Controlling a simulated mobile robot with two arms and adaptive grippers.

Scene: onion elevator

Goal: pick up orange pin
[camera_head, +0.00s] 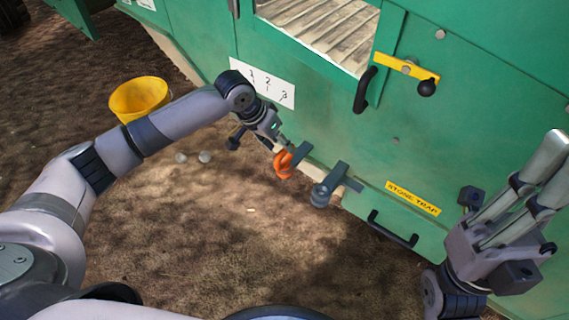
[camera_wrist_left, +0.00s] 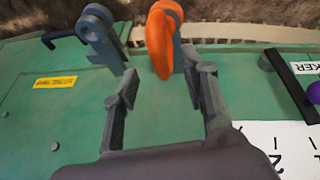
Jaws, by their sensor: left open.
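The orange pin (camera_head: 284,164), a loop-shaped piece, sits at a grey bracket (camera_head: 301,152) on the lower edge of the green machine panel. My left gripper (camera_head: 284,146) is open just above and beside it. In the left wrist view the orange pin (camera_wrist_left: 163,40) stands just beyond the open fingers (camera_wrist_left: 158,78), roughly between their tips. Whether a finger touches it I cannot tell. My right gripper (camera_head: 535,185) is at the right side, away from the pin; its jaw state is unclear.
A grey latch (camera_head: 330,186) sits right of the pin, and also shows in the left wrist view (camera_wrist_left: 98,35). A black handle (camera_head: 392,229) is below the yellow label (camera_head: 413,198). A yellow bucket (camera_head: 139,98) stands on the ground at left. Ground below the pin is open.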

